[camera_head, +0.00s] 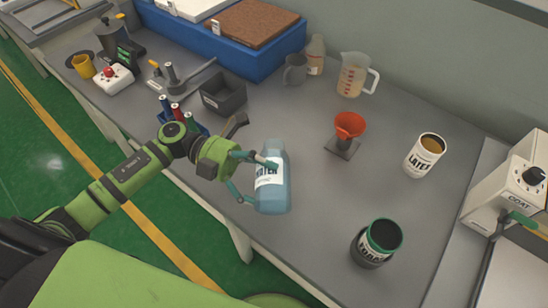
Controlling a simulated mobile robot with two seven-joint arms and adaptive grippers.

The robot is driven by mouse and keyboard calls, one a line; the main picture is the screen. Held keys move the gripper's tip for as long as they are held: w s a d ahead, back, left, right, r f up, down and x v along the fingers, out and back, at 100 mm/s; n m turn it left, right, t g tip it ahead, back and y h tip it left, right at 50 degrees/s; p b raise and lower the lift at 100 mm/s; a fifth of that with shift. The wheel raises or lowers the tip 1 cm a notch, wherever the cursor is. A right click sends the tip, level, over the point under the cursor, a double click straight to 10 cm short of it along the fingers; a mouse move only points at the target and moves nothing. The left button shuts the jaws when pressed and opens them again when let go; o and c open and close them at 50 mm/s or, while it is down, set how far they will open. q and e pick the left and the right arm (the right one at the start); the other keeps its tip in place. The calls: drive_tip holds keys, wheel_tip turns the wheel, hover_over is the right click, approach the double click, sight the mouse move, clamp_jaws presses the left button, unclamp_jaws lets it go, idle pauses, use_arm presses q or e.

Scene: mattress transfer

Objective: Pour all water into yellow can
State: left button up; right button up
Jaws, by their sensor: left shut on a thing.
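A translucent blue bottle (273,196) with a white label reading WATER is near the table's front edge. My left gripper (258,178) is shut on it from the left, with fingers around its body. The bottle looks roughly upright; I cannot tell whether its base touches the table. A can labelled LATEX (423,158), white and yellowish with an orange-yellow open top, stands on the right. A dark can (371,248) with a green rim and a white label stands nearer the front right. Both cans are apart from the bottle. My right gripper is not in view.
A red funnel (349,126) on a small stand is between bottle and LATEX can. A measuring jug (354,76), grey mug (295,70) and small bottle (315,55) stand at the back. A black bin (224,95) is left. A COAT machine (508,190) bounds the right.

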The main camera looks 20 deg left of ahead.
use_arm(q)
drive_tip(key=shift+w+a+f, duration=0.1)
drive_tip(key=shift+w, duration=0.1)
drive_tip(key=shift+s, duration=0.15)
drive_tip(key=shift+w+n, duration=0.2)
drive_tip(key=shift+n, duration=0.1)
drive_tip(key=shift+s, duration=0.2)
drive_tip(key=shift+w+f+h, duration=0.1)
drive_tip(key=shift+w+h, duration=0.1)
drive_tip(key=shift+h, duration=0.1)
drive_tip(key=shift+s+n, duration=0.15)
drive_tip(key=shift+n, duration=0.15)
drive_tip(key=shift+w, duration=0.2)
